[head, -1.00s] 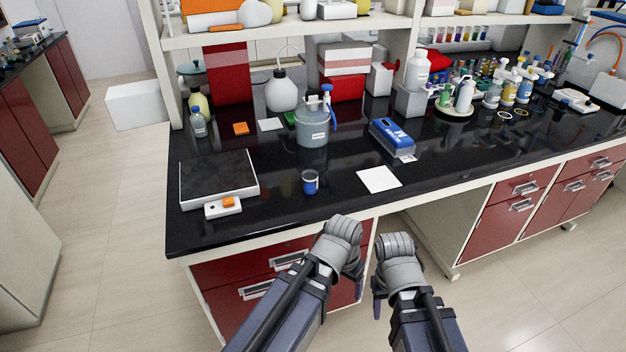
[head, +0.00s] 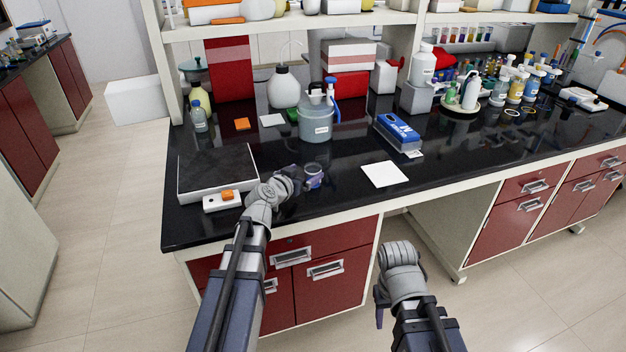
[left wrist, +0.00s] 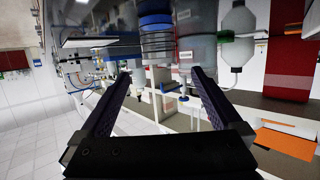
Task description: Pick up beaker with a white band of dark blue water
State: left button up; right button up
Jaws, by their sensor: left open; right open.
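The small beaker with dark blue water (head: 313,175) stands upright on the black bench top, left of a white square sheet. My left gripper (head: 296,182) is low over the bench, just left of the beaker. In the left wrist view the beaker (left wrist: 156,24) appears ahead of the fingertips, between their lines. My left gripper (left wrist: 161,74) is open with nothing between its fingers. In the head view its fingers partly overlap the beaker's edge, and contact cannot be told. My right gripper (head: 380,306) is open and hangs in front of the bench, away from the beaker.
A balance (head: 218,170) and an orange-and-white device (head: 222,201) lie left of my left arm. A large grey container (head: 316,122) stands behind the beaker. The white sheet (head: 384,174) and a blue box (head: 398,132) lie to the right. The front right bench top is clear.

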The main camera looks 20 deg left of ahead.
aim_at(313, 169)
pick_arm(q)
jog(key=shift+w+d+f, duration=0.15)
jog(key=shift+w+f, duration=0.1)
jog(key=shift+w, duration=0.35)
jog(key=b+x, duration=0.1)
jog(key=x, duration=0.1)
jog(key=b+x, duration=0.1)
jog(key=x, duration=0.1)
jog(key=shift+w+f, duration=0.1)
jog(key=shift+f, duration=0.35)
jog(key=shift+w+d, duration=0.1)
jog(key=shift+w, duration=0.3)
jog(key=shift+s, duration=0.1)
jog(key=c, duration=1.5)
